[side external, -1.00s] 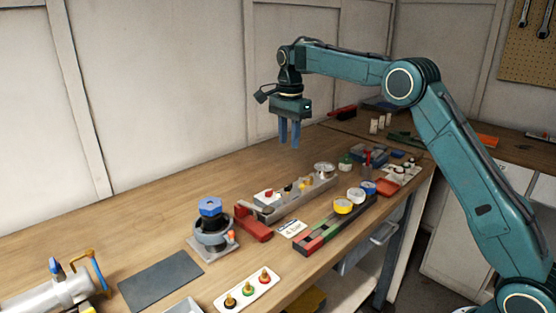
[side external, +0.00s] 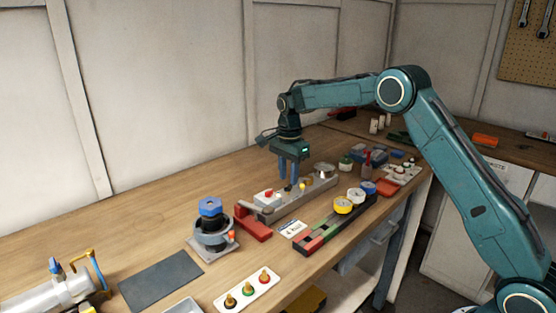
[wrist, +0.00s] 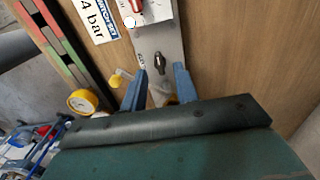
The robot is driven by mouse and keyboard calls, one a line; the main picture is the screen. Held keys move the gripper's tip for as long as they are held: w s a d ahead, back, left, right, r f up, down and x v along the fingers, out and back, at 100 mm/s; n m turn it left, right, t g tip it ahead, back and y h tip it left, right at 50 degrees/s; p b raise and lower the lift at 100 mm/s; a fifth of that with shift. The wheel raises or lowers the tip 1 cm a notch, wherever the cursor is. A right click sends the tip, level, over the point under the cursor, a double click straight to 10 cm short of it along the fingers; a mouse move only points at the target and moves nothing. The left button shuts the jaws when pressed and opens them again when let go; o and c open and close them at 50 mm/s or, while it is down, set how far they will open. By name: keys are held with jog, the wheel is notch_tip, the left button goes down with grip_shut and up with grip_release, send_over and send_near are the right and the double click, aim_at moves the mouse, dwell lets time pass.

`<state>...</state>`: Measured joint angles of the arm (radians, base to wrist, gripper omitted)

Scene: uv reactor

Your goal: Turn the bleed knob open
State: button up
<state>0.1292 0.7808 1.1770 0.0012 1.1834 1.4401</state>
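A small dark knob (wrist: 159,63) sits on a long grey manifold block (wrist: 165,40) in the wrist view. I take it for the bleed knob; its longer side runs roughly along the block. My gripper (wrist: 160,72) is open and points down, with its two blue fingers apart and the knob just ahead between their tips. The knob is mostly hidden there by the fingers. Whether the fingertips touch it I cannot tell.
A red-handled part (wrist: 135,6) and a yellow part (wrist: 118,80) are on or beside the block. A red and green strip (side external: 320,235) with round gauges, a "4 bar" card (side external: 292,228) and a blue-topped device (side external: 211,208) stand nearby.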

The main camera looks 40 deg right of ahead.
aim_at(288, 190)
jog(key=shift+f, duration=1.2)
grip_shut()
